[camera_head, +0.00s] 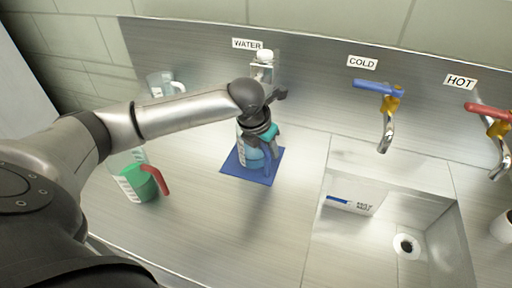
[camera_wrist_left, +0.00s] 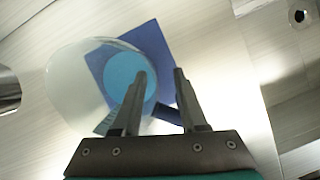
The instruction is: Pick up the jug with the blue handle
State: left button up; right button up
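The jug with the blue handle (camera_head: 243,150) stands upright on a blue mat (camera_head: 231,168) and holds blue liquid. In the left wrist view I look down into its round rim (camera_wrist_left: 65,75), with the mat (camera_wrist_left: 152,42) beneath. Its blue handle (camera_head: 267,158) is on the right side, and part of it shows between my fingers in the wrist view (camera_wrist_left: 166,113). My left gripper (camera_wrist_left: 160,78) is above the jug with its fingers apart, one overlapping the rim in view. Whether the fingers touch the jug cannot be told. My right gripper is not in view.
A jug with a red handle and green liquid (camera_head: 139,183) stands at left, partly behind my arm. A clear jug (camera_head: 160,83) stands at the back. A water dispenser (camera_head: 265,70), cold tap (camera_head: 385,105) and hot tap (camera_head: 494,125) line the wall. The sink (camera_head: 335,235) is at right.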

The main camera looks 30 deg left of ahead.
pick_arm(q)
grip_shut()
dwell(0.8)
